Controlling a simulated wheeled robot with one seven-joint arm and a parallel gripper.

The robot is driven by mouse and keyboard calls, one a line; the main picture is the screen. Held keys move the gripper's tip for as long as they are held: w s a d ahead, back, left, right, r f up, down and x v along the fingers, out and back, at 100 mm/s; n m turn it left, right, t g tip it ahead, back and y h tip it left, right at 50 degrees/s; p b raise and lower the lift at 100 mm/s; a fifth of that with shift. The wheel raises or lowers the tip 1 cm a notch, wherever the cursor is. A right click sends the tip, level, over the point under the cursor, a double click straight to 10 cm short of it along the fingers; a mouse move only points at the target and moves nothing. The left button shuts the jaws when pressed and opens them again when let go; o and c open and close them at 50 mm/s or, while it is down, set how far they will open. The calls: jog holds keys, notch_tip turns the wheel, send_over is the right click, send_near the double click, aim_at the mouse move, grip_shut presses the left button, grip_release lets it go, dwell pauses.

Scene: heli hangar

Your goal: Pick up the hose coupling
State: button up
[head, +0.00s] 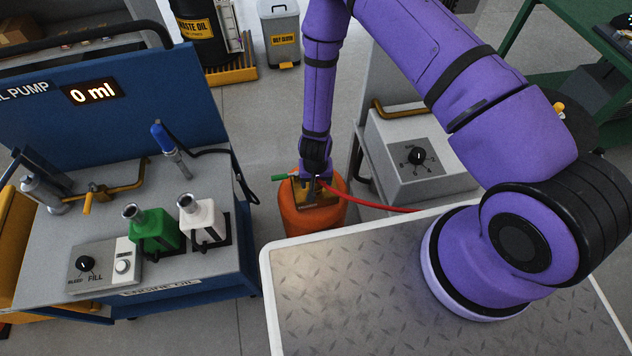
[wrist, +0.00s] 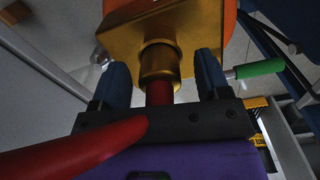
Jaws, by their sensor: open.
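The hose coupling is a brass collar (wrist: 160,66) in the wrist view, at the end of a red hose (wrist: 75,150). It sits against a brass block (wrist: 190,22) on an orange tank (head: 298,218). My gripper (wrist: 162,72) is open, with one blue finger on each side of the coupling. I cannot tell whether either finger touches it. In the head view my gripper (head: 314,192) is at the front of the tank, and the coupling is hidden there. The red hose (head: 385,204) runs off to the right.
A green-handled lever (wrist: 260,68) sticks out beside the brass block, close to one finger. A blue pump cart (head: 160,105) with green and white jugs stands left. A grey box with a dial (head: 418,150) stands right. My tread-plate deck lies in front.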

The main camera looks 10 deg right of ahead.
jog(key=shift+c, duration=0.5)
jog(key=c, duration=1)
jog(key=shift+r, duration=0.1)
